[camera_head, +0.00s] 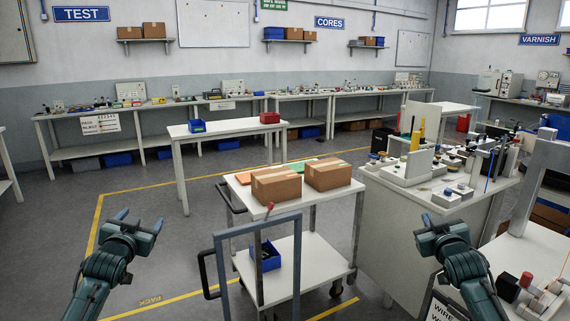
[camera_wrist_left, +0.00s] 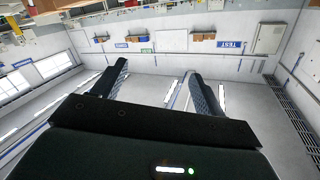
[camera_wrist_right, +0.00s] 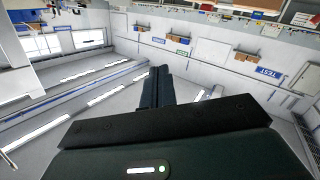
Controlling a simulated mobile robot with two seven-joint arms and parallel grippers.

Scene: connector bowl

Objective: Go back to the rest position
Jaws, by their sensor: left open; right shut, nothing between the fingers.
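My left gripper (camera_head: 140,222) is raised at the lower left of the head view, over open floor. Its two fingers stand apart with nothing between them, and it also shows open in the left wrist view (camera_wrist_left: 158,85). My right gripper (camera_head: 435,222) is raised at the lower right, in front of the white workbench (camera_head: 395,225). Its fingers are together and empty in the right wrist view (camera_wrist_right: 157,85). Both grippers are clear of all objects.
A white cart (camera_head: 297,240) with two cardboard boxes (camera_head: 276,185) on top and a blue bin (camera_head: 267,256) below stands between my arms. Floor at left is free.

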